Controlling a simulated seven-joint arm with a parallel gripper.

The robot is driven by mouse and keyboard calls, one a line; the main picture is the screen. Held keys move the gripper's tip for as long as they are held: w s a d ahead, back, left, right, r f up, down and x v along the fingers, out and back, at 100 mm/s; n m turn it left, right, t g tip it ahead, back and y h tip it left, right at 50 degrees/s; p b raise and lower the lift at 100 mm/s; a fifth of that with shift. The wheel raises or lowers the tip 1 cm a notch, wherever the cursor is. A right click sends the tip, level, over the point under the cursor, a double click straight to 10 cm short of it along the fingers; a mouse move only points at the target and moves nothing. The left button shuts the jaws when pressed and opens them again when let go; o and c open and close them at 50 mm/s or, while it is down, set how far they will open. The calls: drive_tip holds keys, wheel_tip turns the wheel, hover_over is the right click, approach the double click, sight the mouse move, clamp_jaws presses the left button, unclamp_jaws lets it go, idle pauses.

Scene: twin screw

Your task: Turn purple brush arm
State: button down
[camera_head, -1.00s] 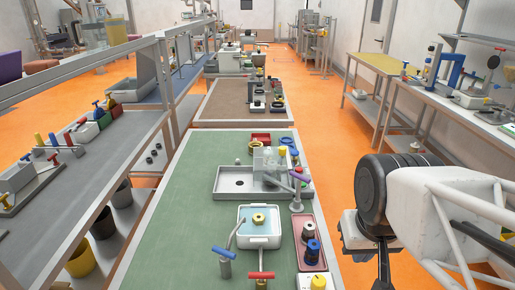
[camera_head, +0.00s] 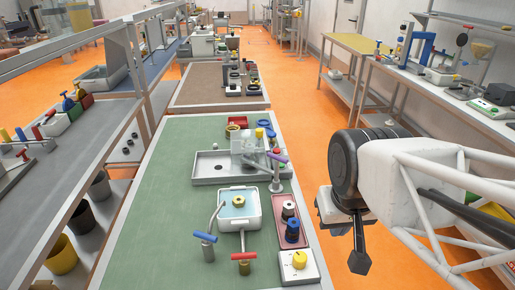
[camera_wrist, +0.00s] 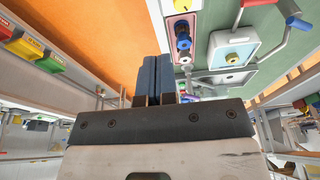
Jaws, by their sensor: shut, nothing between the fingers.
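The purple brush arm (camera_head: 278,156) is a short purple bar on top of a grey post, at the right end of the grey tray (camera_head: 208,181) on the green table. In the wrist view a little purple (camera_wrist: 206,92) shows just beyond my gripper, partly hidden by it. My gripper (camera_head: 359,263) hangs off the right side of the table, apart from the brush arm and lower right of it. In the wrist view its dark fingers (camera_wrist: 155,76) are together with nothing between them.
A white basin (camera_head: 251,223) with a yellow ring stands in front of the tray. A pink tray (camera_head: 282,207) holds spools. A white box with a yellow knob (camera_head: 299,259), a blue-handled tap (camera_head: 205,238) and a red-handled valve (camera_head: 244,257) stand nearer. The table's left side is clear.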

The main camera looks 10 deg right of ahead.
drive_tip(key=c, duration=1.8)
unclamp_jaws()
drive_tip(key=o, duration=0.5)
drive_tip(key=shift+w+r, duration=0.1)
drive_tip(key=shift+w, duration=0.05)
drive_tip(key=shift+o, duration=1)
drive_tip(key=shift+w+r, duration=0.1)
drive_tip(key=shift+w, duration=0.1)
drive_tip(key=w+a+n+g, duration=0.1)
drive_tip(key=w+n, duration=0.2)
drive_tip(key=w, duration=0.9)
drive_tip(key=w+a+f+n+g+y, duration=0.1)
drive_tip(key=w+n, duration=0.2)
drive_tip(key=w, duration=0.9)
drive_tip(key=w+a+n+g, duration=0.1)
drive_tip(key=w+n+g, duration=0.1)
drive_tip(key=w, duration=1)
drive_tip(key=shift+w+a+f+n+y, duration=0.15)
drive_tip(key=shift+w+a+n+y, duration=0.25)
drive_tip(key=shift+n, duration=0.4)
drive_tip(key=shift+s+a+f, duration=0.15)
drive_tip(key=shift+s+f, duration=0.05)
drive_tip(key=shift+f, duration=1.1)
drive_tip(key=shift+s+a+f, duration=0.15)
drive_tip(key=shift+s+f, duration=0.05)
drive_tip(key=shift+f, duration=1.05)
drive_tip(key=shift+s+a+f, duration=0.15)
drive_tip(key=shift+s+f, duration=0.05)
drive_tip(key=shift+f, duration=1.1)
